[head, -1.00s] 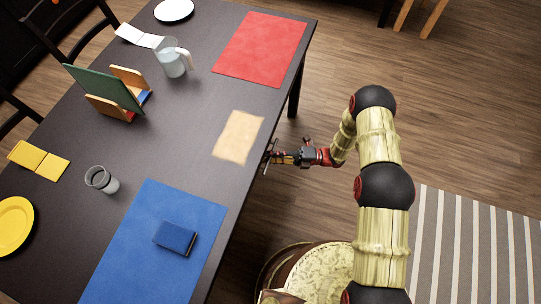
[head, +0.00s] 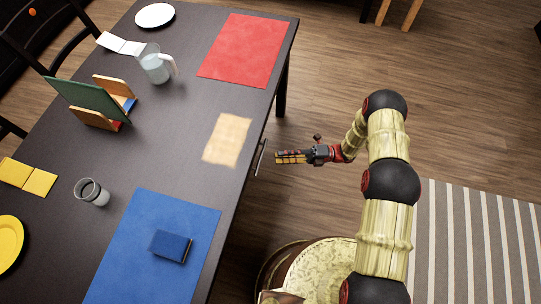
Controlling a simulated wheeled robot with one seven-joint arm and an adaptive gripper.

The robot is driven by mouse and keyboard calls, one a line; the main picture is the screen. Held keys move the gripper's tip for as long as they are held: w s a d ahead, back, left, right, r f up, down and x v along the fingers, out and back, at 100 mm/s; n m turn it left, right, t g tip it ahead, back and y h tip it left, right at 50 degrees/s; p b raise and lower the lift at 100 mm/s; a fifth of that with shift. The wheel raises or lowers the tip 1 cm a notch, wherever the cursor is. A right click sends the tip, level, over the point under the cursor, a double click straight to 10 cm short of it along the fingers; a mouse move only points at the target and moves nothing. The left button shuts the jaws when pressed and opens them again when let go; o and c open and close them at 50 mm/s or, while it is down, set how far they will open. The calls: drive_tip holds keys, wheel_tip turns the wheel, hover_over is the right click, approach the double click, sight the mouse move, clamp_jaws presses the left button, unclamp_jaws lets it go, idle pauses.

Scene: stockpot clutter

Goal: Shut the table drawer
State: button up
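The dark table (head: 185,125) fills the left half of the head view. A slim metal drawer handle (head: 259,157) sticks out just past the table's right edge. No drawer interior shows beyond the tabletop; the drawer front is hidden under the edge, so I cannot tell whether it is fully shut. My gripper (head: 278,157) is to the right of the handle, pointing left at it, with a small gap between them. It holds nothing that I can see. Its fingers look close together, but the spacing is unclear from above.
On the table are a red mat (head: 241,50), a blue mat (head: 150,250) with a dark blue box (head: 171,246), a tan cloth-like patch (head: 227,139), a jug (head: 154,66) and a glass (head: 91,192). Open floor (head: 330,90) lies right of the table; a striped rug (head: 475,240) is beyond my arm.

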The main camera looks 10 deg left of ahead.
drive_tip(key=shift+v, duration=1.35)
drive_tip(key=s+d+f+n+g+h, duration=0.1)
drive_tip(key=s+f+n+g+h, duration=0.1)
drive_tip(key=s+f+n+h, duration=0.45)
drive_tip(key=s+d+r+n+g+h, duration=0.1)
drive_tip(key=s+d+r+n+h, duration=0.1)
drive_tip(key=s+d+r+n, duration=0.45)
drive_tip(key=w+d+r+n+t+h, duration=0.1)
drive_tip(key=d+r+n+t+h, duration=0.3)
drive_tip(key=r+n, duration=0.6)
drive_tip(key=d+r+n+t+h, duration=0.2)
drive_tip(key=d+r+n+h, duration=0.4)
drive_tip(key=r, duration=0.9)
drive_tip(key=s+d+r+n+t, duration=0.1)
drive_tip(key=s+r+t, duration=0.2)
drive_tip(key=r, duration=0.7)
drive_tip(key=s+d+r+n+t+p, duration=0.1)
drive_tip(key=s+d+r+t, duration=0.1)
drive_tip(key=r+t, duration=0.3)
wheel_tip(320, 180, up, 5)
drive_tip(key=shift+s+f+t+p, duration=0.1)
drive_tip(key=shift+s+t+p, duration=0.25)
drive_tip(key=shift+s, duration=0.5)
